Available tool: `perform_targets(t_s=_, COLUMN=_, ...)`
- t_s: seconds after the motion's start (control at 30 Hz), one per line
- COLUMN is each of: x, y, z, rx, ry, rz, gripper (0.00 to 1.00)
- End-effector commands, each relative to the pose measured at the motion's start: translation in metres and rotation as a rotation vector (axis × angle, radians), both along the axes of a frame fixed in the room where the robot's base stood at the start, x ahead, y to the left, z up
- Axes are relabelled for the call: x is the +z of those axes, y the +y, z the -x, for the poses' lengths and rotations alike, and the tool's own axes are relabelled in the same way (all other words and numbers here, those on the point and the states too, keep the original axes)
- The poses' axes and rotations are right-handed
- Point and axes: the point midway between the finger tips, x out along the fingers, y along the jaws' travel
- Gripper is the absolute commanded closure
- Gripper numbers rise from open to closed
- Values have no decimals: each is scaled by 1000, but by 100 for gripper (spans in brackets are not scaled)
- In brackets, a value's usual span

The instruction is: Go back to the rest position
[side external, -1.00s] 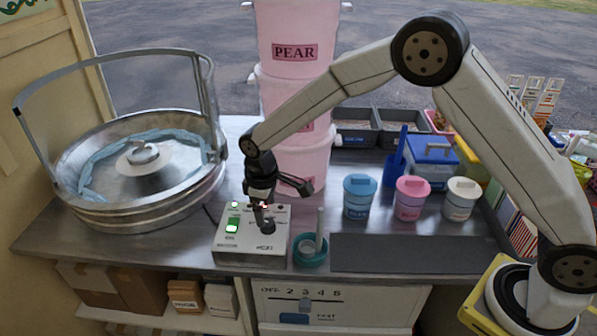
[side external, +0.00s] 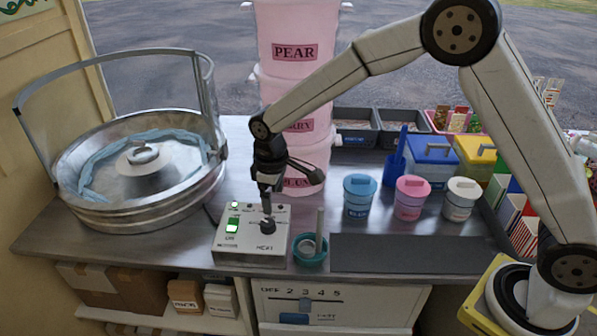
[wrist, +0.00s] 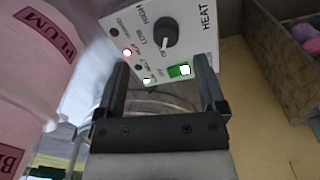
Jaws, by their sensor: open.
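My gripper (side external: 268,203) hangs pointing down just above the white control box (side external: 251,244) on the counter. In the wrist view its two fingers (wrist: 163,72) are apart with nothing between them. The box has a dark knob (side external: 267,226), a lit green switch (side external: 232,224) and small indicator lights. In the wrist view the knob (wrist: 165,32) lies beyond the fingertips, beside the word HEAT, and a red light (wrist: 127,52) glows. The gripper looks clear of the knob, though the gap is small in the side view.
A metal candyfloss bowl (side external: 138,217) stands at the left. Stacked pink tubs (side external: 294,90) rise close behind the gripper. A teal dish (side external: 311,262) with an upright stick sits right of the box. Blue (side external: 358,208), pink and white lidded cups stand farther right, behind a bare dark mat (side external: 405,254).

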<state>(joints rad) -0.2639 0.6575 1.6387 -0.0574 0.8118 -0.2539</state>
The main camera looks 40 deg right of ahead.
Motion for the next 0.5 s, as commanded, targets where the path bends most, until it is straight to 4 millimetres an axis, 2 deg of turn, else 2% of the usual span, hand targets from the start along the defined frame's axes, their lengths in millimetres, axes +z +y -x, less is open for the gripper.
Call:
perform_targets(t_s=0.17, x=11, y=-25, z=23, rx=-84, ry=-29, rz=-19, gripper=11)
perform_targets(t_s=0.5, x=25, y=-74, z=87, rx=-272, ry=-94, rz=-57, gripper=11)
